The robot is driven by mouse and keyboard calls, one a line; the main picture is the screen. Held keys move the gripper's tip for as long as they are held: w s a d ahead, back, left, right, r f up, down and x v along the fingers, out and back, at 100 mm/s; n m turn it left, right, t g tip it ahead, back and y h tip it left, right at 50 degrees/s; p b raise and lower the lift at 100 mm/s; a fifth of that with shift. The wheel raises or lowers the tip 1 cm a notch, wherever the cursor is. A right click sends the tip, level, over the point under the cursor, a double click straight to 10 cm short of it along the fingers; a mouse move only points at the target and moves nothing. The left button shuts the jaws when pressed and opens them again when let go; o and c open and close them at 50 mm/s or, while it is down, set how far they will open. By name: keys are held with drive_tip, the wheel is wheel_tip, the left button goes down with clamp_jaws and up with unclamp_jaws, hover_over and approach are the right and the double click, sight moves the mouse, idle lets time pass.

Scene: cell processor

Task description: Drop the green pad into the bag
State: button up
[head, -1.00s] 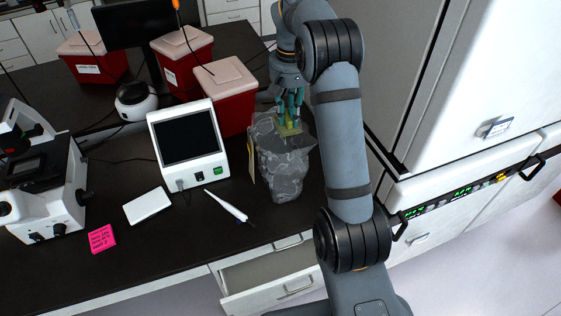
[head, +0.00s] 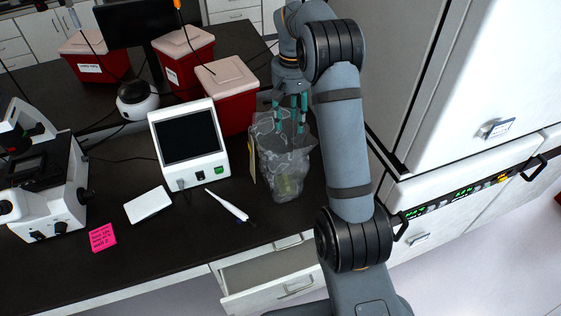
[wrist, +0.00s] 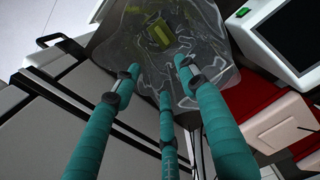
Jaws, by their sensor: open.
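The clear plastic bag (head: 284,162) stands open on the dark bench, right of the white screen device. The green pad (head: 289,186) shows through the bag's wall, low inside it. In the wrist view the yellow-green pad (wrist: 160,34) lies inside the clear bag (wrist: 190,60), ahead of my fingertips. My gripper (head: 291,128) is at the bag's mouth, fingers pointing down, open and empty. In the wrist view its teal fingers (wrist: 156,88) are spread apart with nothing between them.
A white screen device (head: 188,145) stands left of the bag, and a red bin (head: 228,106) stands behind it. A white pen-like tool (head: 227,205) lies in front. An open drawer (head: 265,278) juts out below the bench edge. A tall white cabinet (head: 480,90) is at the right.

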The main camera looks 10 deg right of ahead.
wheel_tip(320, 180, up, 12)
idle(0.6)
drive_tip(key=shift+s, duration=0.1)
drive_tip(key=shift+f, duration=0.15)
wheel_tip(320, 180, down, 9)
idle(1.1)
